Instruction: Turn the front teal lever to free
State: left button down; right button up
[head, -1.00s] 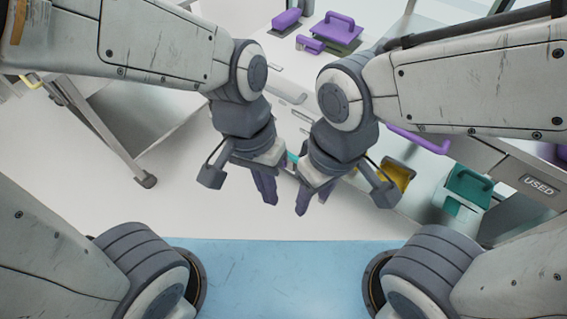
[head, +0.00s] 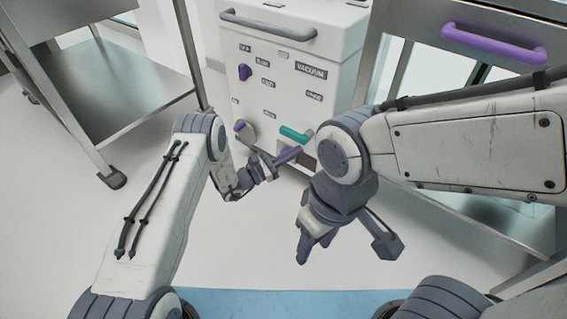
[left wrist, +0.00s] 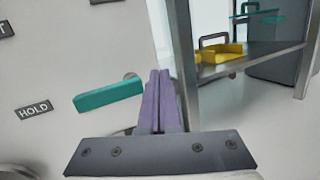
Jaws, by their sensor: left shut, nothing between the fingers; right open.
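The teal lever (head: 294,133) is on the front of the white vacuum cabinet (head: 290,85), low and to the right. In the left wrist view the teal lever (left wrist: 110,96) lies nearly level, just left of my fingers, with a HOLD label (left wrist: 34,111) below and left of it. My left gripper (head: 288,155) is shut and empty, with its purple fingers just below the lever in the head view. I cannot tell whether they touch it. My right gripper (head: 303,250) is open and empty, low over the floor in front of the cabinet.
The cabinet has a grey top handle (head: 268,28), a purple knob (head: 244,72) and a purple lever (head: 241,127). A metal cart (head: 130,75) stands left, and a steel frame with a purple handle (head: 494,43) right. Yellow trays (left wrist: 222,54) sit on a shelf. Floor in front is clear.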

aim_at(297, 133)
pick_arm(q)
jog(key=w+a+f+n+t+y+b, duration=0.2)
jog(key=a+f+n+t+y+b, duration=0.1)
jog(key=a+f, duration=0.6)
notch_tip(297, 133, down, 3)
jog(key=n+t+y, duration=0.1)
jog(key=n+t, duration=0.1)
jog(key=t, duration=0.1)
jog(key=shift+w+a+n+y, duration=0.15)
jog(key=shift+n+y, duration=0.15)
pick_arm(e)
notch_tip(297, 133, down, 5)
pick_arm(q)
jog(key=w+d+r+b, duration=0.6)
jog(key=w, duration=0.1)
jog(key=shift+w+r+b, duration=0.2)
jog(key=shift+w+b, duration=0.15)
jog(key=shift+w, duration=0.05)
pick_arm(e)
notch_tip(297, 133, down, 7)
pick_arm(q)
jog(key=shift+a, duration=0.2)
pick_arm(e)
jog(key=shift+d+r, duration=0.1)
jog(key=shift+r, duration=0.05)
